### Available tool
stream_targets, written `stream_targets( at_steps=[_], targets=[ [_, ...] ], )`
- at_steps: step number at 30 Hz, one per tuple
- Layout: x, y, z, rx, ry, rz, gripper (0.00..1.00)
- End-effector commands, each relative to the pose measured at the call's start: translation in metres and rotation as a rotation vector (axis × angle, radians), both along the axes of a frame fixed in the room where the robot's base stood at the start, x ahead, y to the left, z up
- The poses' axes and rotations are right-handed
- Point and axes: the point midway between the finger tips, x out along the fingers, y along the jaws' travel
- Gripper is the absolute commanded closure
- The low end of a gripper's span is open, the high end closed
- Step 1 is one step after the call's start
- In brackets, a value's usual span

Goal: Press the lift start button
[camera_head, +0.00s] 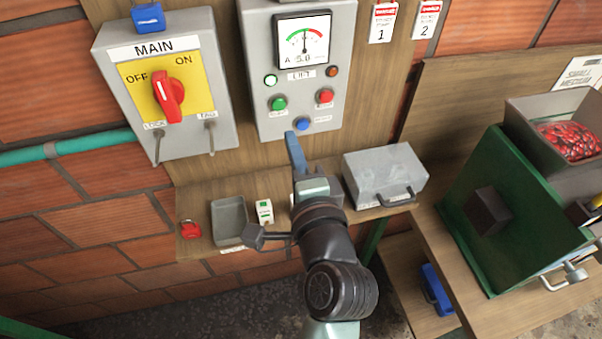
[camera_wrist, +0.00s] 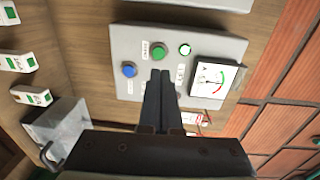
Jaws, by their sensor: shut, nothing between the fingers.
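The grey lift panel (camera_head: 258,42) is on the wooden board at top centre. Its green button (camera_head: 279,103), with a small label under it, sits at lower left, and it also shows in the wrist view (camera_wrist: 158,51). A red button (camera_head: 325,96) is to its right and a blue button (camera_head: 302,124) below; the wrist view shows the blue one (camera_wrist: 129,70). My gripper (camera_head: 290,136) is shut and empty, its tips just below the panel's lower edge in the head view. In the wrist view the fingertips (camera_wrist: 160,73) appear close to the green button; contact is not visible.
The panel has a gauge (camera_head: 303,41), a bright lamp (camera_head: 271,80) and a dark orange lamp (camera_head: 332,71). The MAIN switch box (camera_head: 215,92) is left. A shelf below holds a grey box (camera_head: 385,172), a small tray (camera_head: 229,221) and a red padlock (camera_head: 190,229). A green machine (camera_head: 510,215) stands right.

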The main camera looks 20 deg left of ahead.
Motion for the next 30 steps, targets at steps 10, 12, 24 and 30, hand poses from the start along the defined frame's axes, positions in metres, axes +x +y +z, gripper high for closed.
stream_targets(
  at_steps=[10, 12, 24, 30],
  targets=[
    [-0.033, -0.023, 0.001, -0.001, 0.002, -0.002, 1.0],
    [-0.035, -0.023, 0.002, -0.001, 0.002, -0.001, 1.0],
    [-0.035, -0.023, 0.002, -0.001, 0.002, -0.001, 1.0],
    [-0.035, -0.023, 0.002, -0.001, 0.002, -0.001, 1.0]
  ],
)
